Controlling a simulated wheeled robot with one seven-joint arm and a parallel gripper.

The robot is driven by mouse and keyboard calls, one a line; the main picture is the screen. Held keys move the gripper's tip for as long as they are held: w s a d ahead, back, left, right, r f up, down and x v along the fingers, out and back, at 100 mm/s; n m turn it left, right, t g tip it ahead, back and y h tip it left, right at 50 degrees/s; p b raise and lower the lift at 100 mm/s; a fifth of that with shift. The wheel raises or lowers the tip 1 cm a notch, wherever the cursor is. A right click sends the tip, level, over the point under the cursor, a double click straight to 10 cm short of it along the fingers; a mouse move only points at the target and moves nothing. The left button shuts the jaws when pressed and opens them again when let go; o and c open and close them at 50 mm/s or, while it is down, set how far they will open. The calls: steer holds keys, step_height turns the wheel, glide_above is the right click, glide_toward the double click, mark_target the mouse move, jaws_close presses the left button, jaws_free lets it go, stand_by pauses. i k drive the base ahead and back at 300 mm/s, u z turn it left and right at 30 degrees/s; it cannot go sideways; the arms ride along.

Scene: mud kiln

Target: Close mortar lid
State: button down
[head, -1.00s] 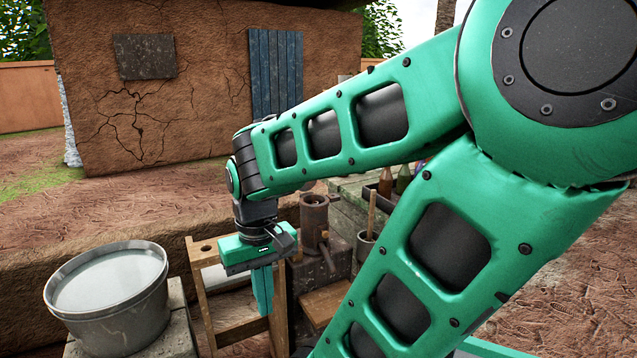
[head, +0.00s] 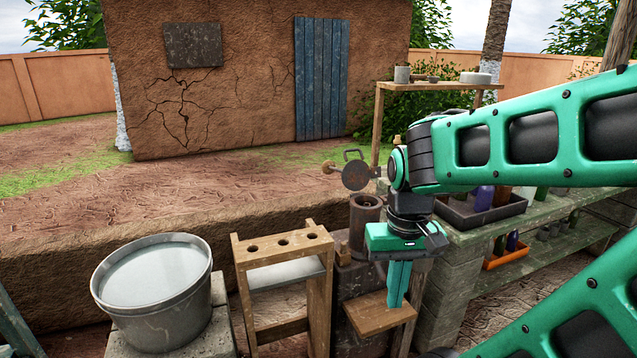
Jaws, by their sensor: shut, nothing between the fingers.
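The mortar (head: 364,222) is an upright rusty brown tube on a dark block, right of centre in the head view. Its round dark rusty lid (head: 356,176) stands up on edge above and behind the tube's rim, so the mouth is uncovered. The lid has a looped handle on top and a short knobbed rod to its left. How the lid joins the tube is unclear. My gripper (head: 397,302) points down just right of and in front of the mortar, shut and empty, apart from the lid. My wrist stands close to the lid's right edge.
A wooden rack with holes (head: 284,246) and a water bucket (head: 152,285) stand to the left. A small wooden board (head: 380,316) lies below my gripper. A bench with a bottle tray (head: 462,220) stands to the right. Space above the rack is open.

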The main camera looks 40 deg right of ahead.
mark_target(356, 174)
steer(key=z, duration=0.1)
steer(key=i, duration=1)
steer(key=u, duration=0.1)
